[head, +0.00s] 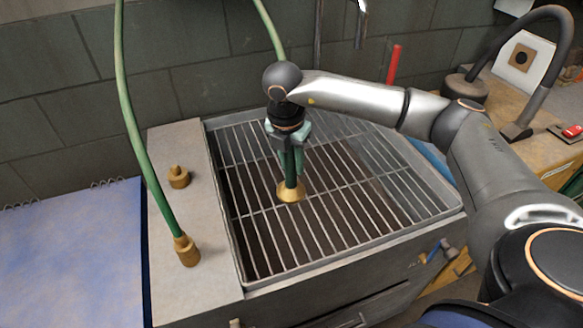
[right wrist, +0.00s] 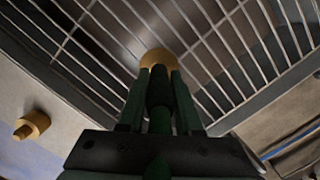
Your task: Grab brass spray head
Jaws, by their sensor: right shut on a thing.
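The brass spray head (head: 291,191) is a flared brass piece on a dark green handle, over the metal grate of the sink. My right gripper (head: 290,165) points down from above and is shut on the spray head's handle. In the right wrist view the brass end (right wrist: 157,60) shows beyond the fingertips (right wrist: 160,75), with the green handle between the two fingers. I cannot tell whether the brass end touches the grate. My left gripper is not in view.
The grate (head: 350,230) fills the sink basin. On the ledge at left stand a brass fitting (head: 187,250) with a green hose (head: 140,150) and a smaller brass fitting (head: 178,177). A red stick (head: 394,64) stands behind. A wooden counter is at right.

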